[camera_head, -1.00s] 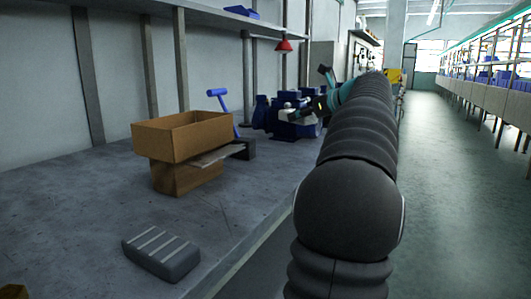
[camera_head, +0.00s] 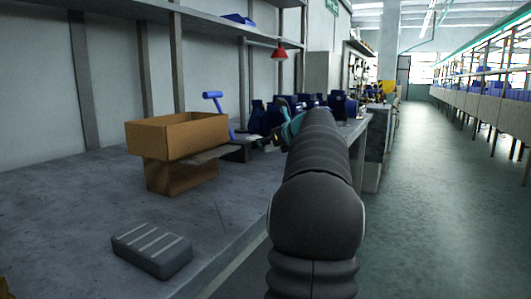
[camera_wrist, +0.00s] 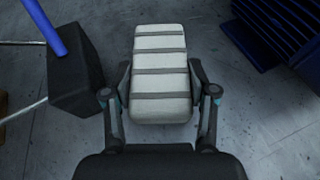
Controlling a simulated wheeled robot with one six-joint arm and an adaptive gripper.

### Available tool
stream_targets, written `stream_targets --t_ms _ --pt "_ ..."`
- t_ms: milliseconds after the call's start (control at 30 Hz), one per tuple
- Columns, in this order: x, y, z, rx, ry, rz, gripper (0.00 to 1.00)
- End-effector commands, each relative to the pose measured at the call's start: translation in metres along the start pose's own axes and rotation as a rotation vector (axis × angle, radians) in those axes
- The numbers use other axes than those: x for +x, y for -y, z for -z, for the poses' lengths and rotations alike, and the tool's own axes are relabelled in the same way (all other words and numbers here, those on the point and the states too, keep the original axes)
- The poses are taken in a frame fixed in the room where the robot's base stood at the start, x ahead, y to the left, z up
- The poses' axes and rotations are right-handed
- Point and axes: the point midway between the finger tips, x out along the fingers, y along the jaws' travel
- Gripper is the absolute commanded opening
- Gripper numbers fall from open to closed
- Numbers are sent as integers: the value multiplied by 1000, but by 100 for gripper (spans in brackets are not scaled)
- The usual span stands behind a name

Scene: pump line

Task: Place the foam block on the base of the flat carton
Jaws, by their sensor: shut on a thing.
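My gripper (camera_wrist: 160,98) is shut on a pale foam block (camera_wrist: 160,62) with dark cross bands, its fingers against the two long sides in the wrist view. The block appears to lie level over the grey worktop; I cannot tell whether it touches. I cannot tell which part is the flat carton's base.
A grey striped block (camera_head: 152,249) lies on the near worktop (camera_head: 85,200). A blue-handled rod (camera_head: 220,108) rises from a dark block (camera_wrist: 76,74), left of my gripper. Blue finned parts (camera_wrist: 275,28) stand at the right.

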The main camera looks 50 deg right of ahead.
Motion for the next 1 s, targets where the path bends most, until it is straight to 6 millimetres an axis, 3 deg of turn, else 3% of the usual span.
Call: stream_targets --t_ms 100,500,533,633,1000 --pt "7 0 17 1 1 0 39" --pt "8 0 21 0 0 0 39" --pt "8 0 21 0 0 0 60" --pt "8 0 20 0 1 0 82" --pt "7 0 17 0 1 0 82"
